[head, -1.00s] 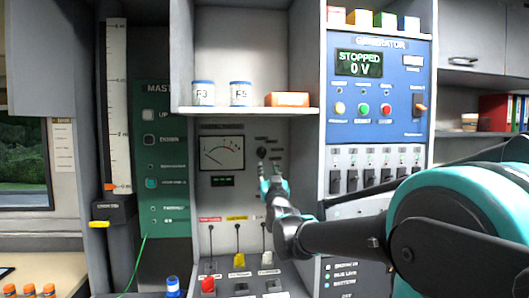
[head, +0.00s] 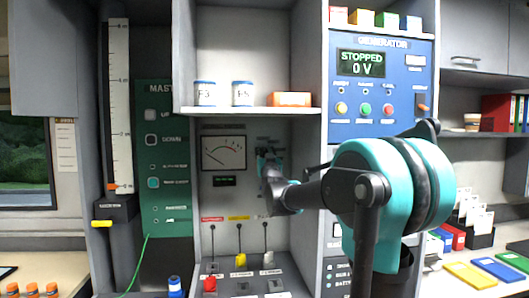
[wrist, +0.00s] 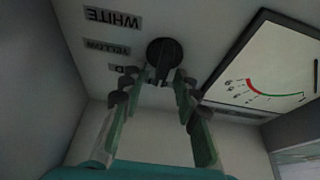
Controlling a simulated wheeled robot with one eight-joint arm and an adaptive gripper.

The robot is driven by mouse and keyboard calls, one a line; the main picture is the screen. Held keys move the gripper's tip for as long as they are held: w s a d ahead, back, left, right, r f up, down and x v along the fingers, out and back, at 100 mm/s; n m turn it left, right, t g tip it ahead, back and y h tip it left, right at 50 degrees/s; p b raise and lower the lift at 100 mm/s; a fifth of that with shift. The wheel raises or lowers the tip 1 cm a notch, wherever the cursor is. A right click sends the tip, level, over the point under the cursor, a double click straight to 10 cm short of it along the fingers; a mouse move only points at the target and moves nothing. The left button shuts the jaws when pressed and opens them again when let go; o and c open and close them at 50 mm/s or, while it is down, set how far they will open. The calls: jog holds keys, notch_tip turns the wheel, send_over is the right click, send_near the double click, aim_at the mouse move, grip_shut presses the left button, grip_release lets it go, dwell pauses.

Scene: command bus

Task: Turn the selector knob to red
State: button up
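The black round selector knob (wrist: 167,50) is on the grey panel, with a raised grip bar. In the wrist view, labels reading WHITE (wrist: 113,18) and YELLOW (wrist: 107,47) appear upside down beside it. A third label (wrist: 117,69) is partly hidden by a finger, with only its end letter showing. My gripper (wrist: 156,83) is open, its two fingers apart, with the knob's lower part showing between the tips. I cannot tell whether they touch it. In the head view my gripper (head: 269,157) is at the panel and hides the knob.
An analog meter (head: 223,153) is just left of my gripper. A shelf (head: 250,110) with two jars and an orange box sits above. Red (head: 209,284), yellow (head: 240,260) and white (head: 268,259) plugs are below. The blue generator panel (head: 380,95) is to the right.

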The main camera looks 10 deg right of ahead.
jog(key=shift+c, duration=0.5)
grip_shut()
jog(key=shift+m, duration=0.5)
jog(key=m+h, duration=0.1)
jog(key=m, duration=0.1)
jog(key=m+h, duration=0.2)
jog(key=m, duration=0.1)
jog(key=shift+d, duration=0.15)
jog(key=shift+d+f+m+g+h, duration=0.1)
jog(key=shift+m+g+h, duration=0.4)
jog(key=shift+m, duration=0.75)
jog(key=shift+d+m+g+h, duration=0.1)
jog(key=shift+m+g+h, duration=0.35)
jog(key=shift+m, duration=0.8)
jog(key=shift+h, duration=0.35)
jog(key=shift+o, duration=0.5)
grip_release()
